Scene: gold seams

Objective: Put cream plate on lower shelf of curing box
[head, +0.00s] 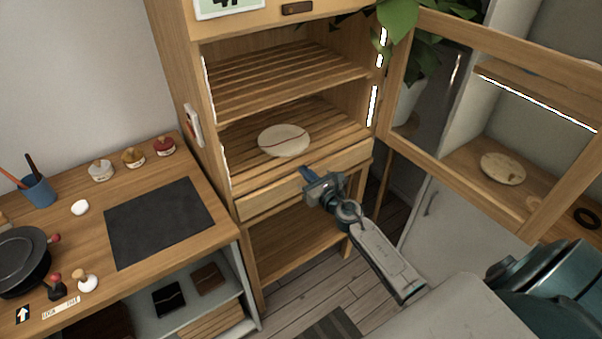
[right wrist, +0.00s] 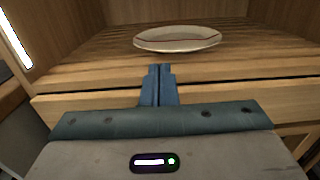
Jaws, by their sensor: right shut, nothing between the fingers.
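The cream plate (head: 284,140), with a thin reddish line across it, lies on the slatted lower shelf (head: 328,121) of the wooden curing box (head: 175,67). In the right wrist view the plate (right wrist: 177,39) rests flat on the shelf, ahead of the fingertips and apart from them. My right gripper (head: 306,174) is shut and empty just in front of the shelf's front edge; its closed blue fingers (right wrist: 159,72) show in the right wrist view. The box's glass door (head: 480,154) stands open to the right. My left gripper is not in view.
The upper slatted shelf (head: 285,78) is empty. A worktop on the left holds a dark mat (head: 160,222), small jars (head: 133,157), a blue cup (head: 38,190) and a black pan (head: 22,262). A plant (head: 400,25) hangs by the box's upper right. Another round pale piece (head: 503,168) shows behind the door glass.

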